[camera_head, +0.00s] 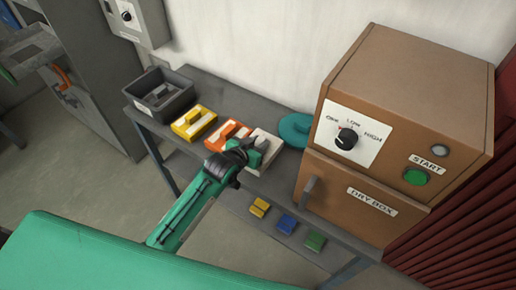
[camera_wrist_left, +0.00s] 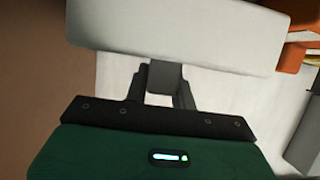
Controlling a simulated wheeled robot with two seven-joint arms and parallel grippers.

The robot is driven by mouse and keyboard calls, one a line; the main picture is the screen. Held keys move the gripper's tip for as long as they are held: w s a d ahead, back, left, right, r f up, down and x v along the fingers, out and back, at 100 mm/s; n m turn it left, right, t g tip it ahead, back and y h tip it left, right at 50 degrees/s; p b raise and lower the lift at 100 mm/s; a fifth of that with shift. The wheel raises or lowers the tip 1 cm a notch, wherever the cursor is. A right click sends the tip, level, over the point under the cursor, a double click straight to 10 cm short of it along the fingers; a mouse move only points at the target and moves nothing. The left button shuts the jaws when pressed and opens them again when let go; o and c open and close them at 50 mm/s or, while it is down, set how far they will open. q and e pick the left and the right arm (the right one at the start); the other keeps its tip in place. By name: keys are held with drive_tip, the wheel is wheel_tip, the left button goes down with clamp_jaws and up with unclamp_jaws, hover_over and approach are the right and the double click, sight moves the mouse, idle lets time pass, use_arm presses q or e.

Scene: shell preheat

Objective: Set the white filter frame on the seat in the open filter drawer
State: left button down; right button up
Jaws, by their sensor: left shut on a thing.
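The white filter frame (camera_head: 266,146) is at the front of the grey bench, right of an orange frame. My left gripper (camera_head: 246,151) is shut on it and partly covers it. In the left wrist view the frame's broad white face (camera_wrist_left: 175,38) spans the top, and the fingers (camera_wrist_left: 163,85) close on a grey grip below it. I cannot tell whether the frame touches the bench. A grey open tray-like part (camera_head: 30,50), which looks like the open filter drawer, juts from the cabinet at upper left; its seat is not clear. My right gripper is not in view.
The bench (camera_head: 235,93) also holds a dark bin (camera_head: 158,92), a yellow frame (camera_head: 194,122), an orange frame (camera_head: 227,134) and a teal round thing (camera_head: 295,129). A brown dry box (camera_head: 400,130) stands at right. Small coloured blocks (camera_head: 287,224) lie below. Floor is clear at left.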

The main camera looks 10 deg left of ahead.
use_arm(q)
drive_tip(key=shift+f+p, duration=0.3)
drive_tip(key=shift+f, duration=1.6)
drive_tip(key=shift+f, duration=0.1)
drive_tip(key=c, duration=1.2)
unclamp_jaws()
drive_tip(key=shift+o, duration=0.2)
